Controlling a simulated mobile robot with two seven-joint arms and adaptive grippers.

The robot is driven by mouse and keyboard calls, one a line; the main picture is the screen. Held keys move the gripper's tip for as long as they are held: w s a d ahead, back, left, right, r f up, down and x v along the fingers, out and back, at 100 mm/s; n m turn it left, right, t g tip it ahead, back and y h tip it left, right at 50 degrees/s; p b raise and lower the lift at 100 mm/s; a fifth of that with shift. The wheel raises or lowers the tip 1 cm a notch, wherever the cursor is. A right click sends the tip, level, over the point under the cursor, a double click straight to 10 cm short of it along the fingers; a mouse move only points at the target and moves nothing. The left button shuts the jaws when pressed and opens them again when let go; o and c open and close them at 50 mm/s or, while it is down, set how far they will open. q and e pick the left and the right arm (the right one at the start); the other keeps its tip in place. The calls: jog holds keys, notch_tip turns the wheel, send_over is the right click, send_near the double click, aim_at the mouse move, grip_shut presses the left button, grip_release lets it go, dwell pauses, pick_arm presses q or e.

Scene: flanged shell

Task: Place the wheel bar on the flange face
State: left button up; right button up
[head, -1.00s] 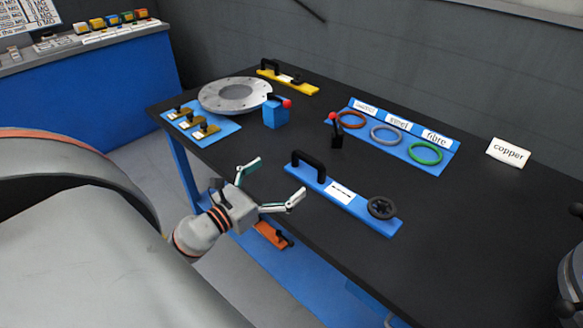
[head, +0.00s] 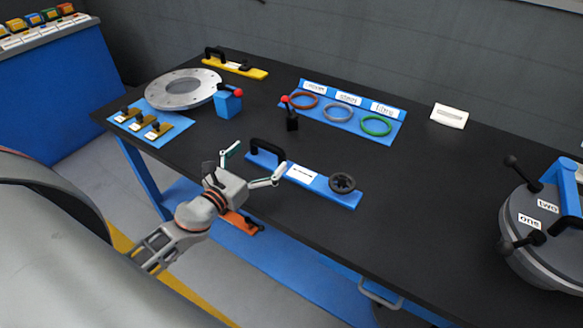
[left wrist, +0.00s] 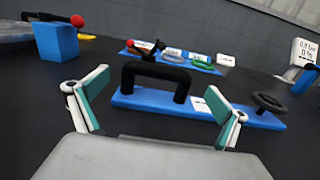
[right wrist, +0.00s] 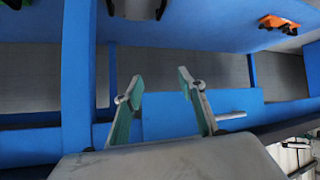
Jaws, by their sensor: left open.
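The wheel bar is a blue bar (head: 310,183) with a black arched handle (head: 267,147) at its left end and a black wheel (head: 342,183) at its right end. It lies flat near the table's front edge. My left gripper (head: 262,154) is open and empty just in front of the handle. The left wrist view shows the handle (left wrist: 157,68) ahead, between the open fingers and apart from them. A grey ring-shaped flange (head: 181,87) with bolt holes lies at the back left. My right gripper (right wrist: 160,75) is open and empty, seen only in the right wrist view.
A grey lidded vessel (head: 535,235) with black knobs stands at the right. Behind the bar are a black lever (head: 291,118), a blue ring board (head: 345,134) and a blue block (head: 229,105). A yellow bar (head: 235,66) lies at the back. The table's centre right is clear.

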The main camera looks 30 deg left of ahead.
aim_at(265, 151)
pick_arm(q)
jog(key=w, duration=0.4)
jog(key=shift+f, duration=0.1)
pick_arm(e)
jog(key=shift+w+r, duration=0.2)
jog(key=shift+r, duration=0.35)
